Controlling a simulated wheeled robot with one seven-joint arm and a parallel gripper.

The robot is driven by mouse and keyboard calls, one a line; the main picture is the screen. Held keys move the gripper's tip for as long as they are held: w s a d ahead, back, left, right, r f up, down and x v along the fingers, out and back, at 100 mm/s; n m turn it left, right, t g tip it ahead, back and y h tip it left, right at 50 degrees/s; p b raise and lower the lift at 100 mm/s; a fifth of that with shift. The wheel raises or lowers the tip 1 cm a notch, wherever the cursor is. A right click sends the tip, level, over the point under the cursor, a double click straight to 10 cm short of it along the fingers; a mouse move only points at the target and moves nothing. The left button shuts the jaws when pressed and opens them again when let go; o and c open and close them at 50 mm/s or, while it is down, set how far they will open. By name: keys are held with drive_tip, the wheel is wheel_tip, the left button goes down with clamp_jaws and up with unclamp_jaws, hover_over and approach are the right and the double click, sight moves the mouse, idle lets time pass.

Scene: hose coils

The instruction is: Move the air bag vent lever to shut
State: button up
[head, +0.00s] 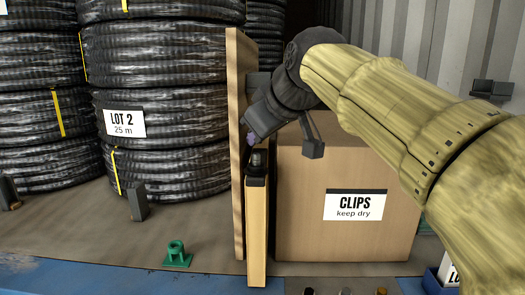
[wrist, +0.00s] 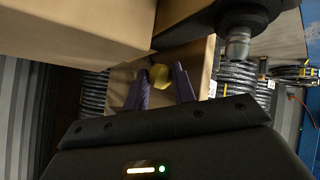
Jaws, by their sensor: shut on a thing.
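My gripper (head: 249,142) reaches down between a tall tan board and a carton, just above a narrow tan upright with a black cap. In the wrist view, the purple fingers of my gripper (wrist: 160,90) are on either side of a yellow rounded piece (wrist: 160,74) and shut on it. It may be the end of the vent lever, but its shape is mostly hidden. In the head view the fingers hide it. I cannot make out the air bag or the lever's shut position.
The tan board (head: 238,150) stands close at the gripper's left. The narrow upright (head: 257,230) stands in front, and the CLIPS carton (head: 310,235) is at the right. Stacked black hose coils (head: 170,130) fill the left. A green fitting (head: 177,254) stands on the floor.

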drive_tip(key=shift+s+f+t+b, duration=0.25)
drive_tip(key=shift+f+t+b, duration=0.35)
drive_tip(key=shift+b, duration=0.95)
drive_tip(key=shift+r+n+t+b, duration=0.25)
drive_tip(key=shift+n+t+b, duration=0.05)
drive_tip(key=shift+t, duration=0.1)
drive_tip(key=o, duration=0.7)
